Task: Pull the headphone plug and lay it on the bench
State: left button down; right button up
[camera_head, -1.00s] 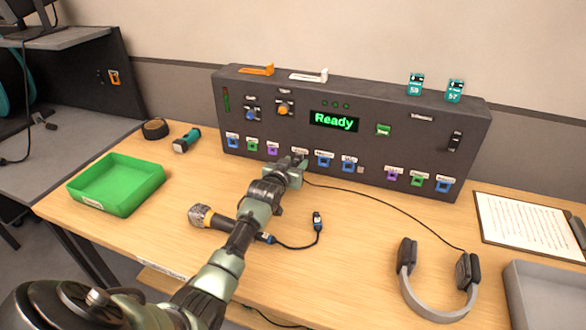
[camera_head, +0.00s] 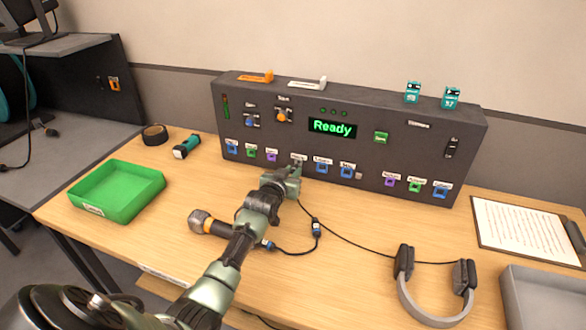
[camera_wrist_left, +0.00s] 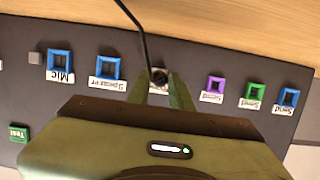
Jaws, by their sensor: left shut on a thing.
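The dark panel (camera_head: 400,130) stands at the back of the wooden bench (camera_head: 330,275), with a row of coloured sockets along its lower front. My left gripper (camera_head: 297,169) is at the middle of that row, shut on the headphone plug. In the left wrist view the plug (camera_wrist_left: 159,77) sits between the fingertips (camera_wrist_left: 160,88), with its black cable (camera_wrist_left: 141,30) leading away. I cannot tell whether the plug tip is still inside its socket. The cable runs across the bench to the grey headphones (camera_head: 435,312) at the right. My right gripper is not in view.
A microphone (camera_head: 203,221) and its cable with a blue connector (camera_head: 316,229) lie near my left arm. A green tray (camera_head: 145,198) is at the left, a grey tray (camera_head: 545,275) at the right and a paper sheet (camera_head: 520,231) behind it. Bench between connector and headphones is mostly clear.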

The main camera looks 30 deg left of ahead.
pick_arm(q)
jog(key=shift+s+d+p, duration=0.2)
jog(key=shift+s+p, duration=0.45)
jog(key=shift+s, duration=0.15)
jog(key=shift+s+d+p, duration=0.15)
jog(key=shift+s+p, duration=0.5)
jog(key=shift+s, duration=0.15)
